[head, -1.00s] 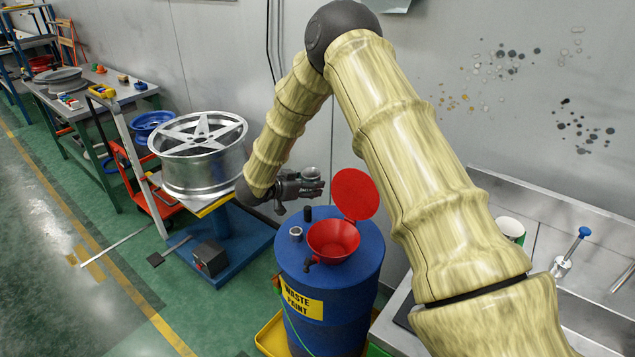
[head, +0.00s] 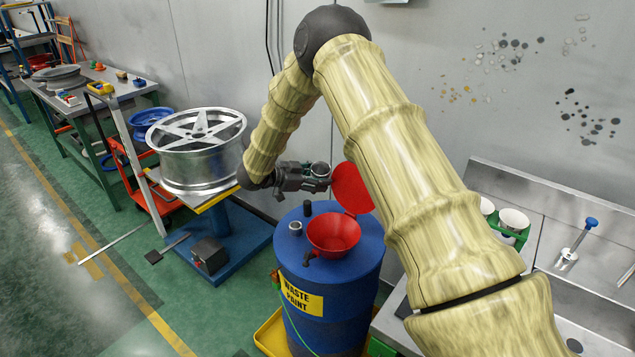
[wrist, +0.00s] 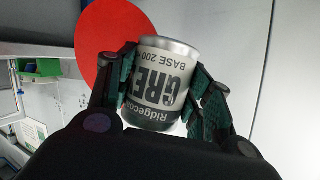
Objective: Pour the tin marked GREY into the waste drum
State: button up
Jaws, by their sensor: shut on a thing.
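My gripper (wrist: 162,92) is shut on the tin marked GREY (wrist: 160,80), a metal tin with a pale label, held between both fingers. The label text reads upside down in the wrist view. In the head view my gripper (head: 318,182) holds the tin (head: 320,169) above the back of the blue waste drum (head: 330,300), beside the raised red lid (head: 352,187). The red funnel (head: 333,235) on the drum top lies in front of and below the tin. I see no paint flowing.
A small metal cup (head: 295,228) and a black cap (head: 307,208) stand on the drum top. A silver wheel (head: 198,155) on a stand is to the left.

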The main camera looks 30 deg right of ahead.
jog(key=shift+f+m+t+b, duration=0.55)
jog(key=shift+m+b, duration=0.45)
jog(key=shift+b, duration=1.15)
jog(key=f+m+t+b, duration=0.1)
jog(key=f+b, duration=0.1)
jog(key=b, duration=0.3)
jog(key=s+f+m+t+h+b, duration=0.1)
jog(key=f+m+b, duration=0.1)
jog(key=b, duration=0.3)
jog(key=shift+b, duration=0.35)
jog(key=shift+r+m, duration=0.2)
jog(key=shift+m, duration=0.1)
jog(key=shift+a+f+m+t+h+b, duration=0.15)
jog(key=shift+f+m+t+h+b, duration=0.25)
jog(key=shift+b, duration=0.75)
jog(key=shift+s+a+m+h+b, duration=0.15)
jog(key=shift+m+h+b, duration=0.15)
jog(key=shift+m+b, duration=0.8)
jog(key=shift+r+t+b, duration=0.25)
jog(key=shift+b, duration=0.5)
jog(key=shift+s+m+h+b, duration=0.1)
jog(key=shift+m+h+b, duration=0.25)
jog(key=shift+b, duration=0.55)
jog(key=shift+r+m+b, duration=0.35)
jog(key=shift+b, duration=0.05)
